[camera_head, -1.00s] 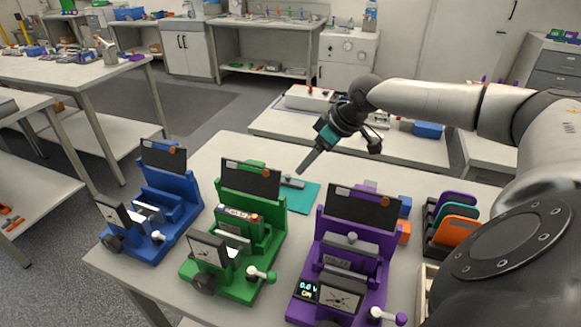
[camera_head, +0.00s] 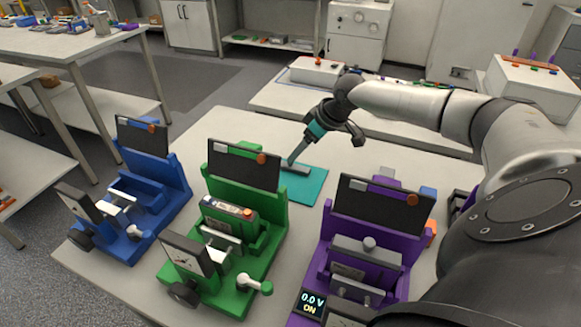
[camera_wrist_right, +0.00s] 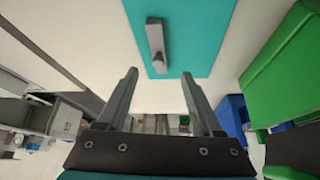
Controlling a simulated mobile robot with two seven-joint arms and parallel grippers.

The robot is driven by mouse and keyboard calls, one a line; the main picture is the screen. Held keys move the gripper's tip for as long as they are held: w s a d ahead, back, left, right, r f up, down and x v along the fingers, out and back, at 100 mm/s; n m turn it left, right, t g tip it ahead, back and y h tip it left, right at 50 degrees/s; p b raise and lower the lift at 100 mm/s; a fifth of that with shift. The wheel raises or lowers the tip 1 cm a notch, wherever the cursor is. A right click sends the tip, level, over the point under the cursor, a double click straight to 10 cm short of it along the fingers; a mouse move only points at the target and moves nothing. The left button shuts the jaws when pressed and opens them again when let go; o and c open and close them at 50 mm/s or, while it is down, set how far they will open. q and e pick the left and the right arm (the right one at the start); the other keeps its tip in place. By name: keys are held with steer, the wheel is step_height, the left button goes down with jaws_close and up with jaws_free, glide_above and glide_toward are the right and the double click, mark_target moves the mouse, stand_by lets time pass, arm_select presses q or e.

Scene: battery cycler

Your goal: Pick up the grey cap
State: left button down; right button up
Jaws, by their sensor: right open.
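The grey cap (camera_head: 299,168), a bar with a small knob, lies on the teal mat (camera_head: 312,188) behind the green cycler. The right wrist view also shows the cap (camera_wrist_right: 155,40) on the mat (camera_wrist_right: 198,30). My right gripper (camera_head: 291,160) is open and empty, at the cap's left end in the head view. In the right wrist view its two fingertips (camera_wrist_right: 159,74) stand apart, with the cap beyond them and roughly in line with the gap. I cannot tell the exact height between them. My left gripper is not in view.
A blue cycler (camera_head: 165,190), a green cycler (camera_head: 272,215) holding a battery pack, and a purple cycler (camera_head: 323,250) with a similar grey bar (camera_head: 368,254) stand in front of the mat. The tabletop (camera_head: 195,150) left of the mat is clear.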

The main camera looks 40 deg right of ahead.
steer(key=shift+b+x, duration=0.6)
steer(key=shift+x, duration=2.85)
jaws_close()
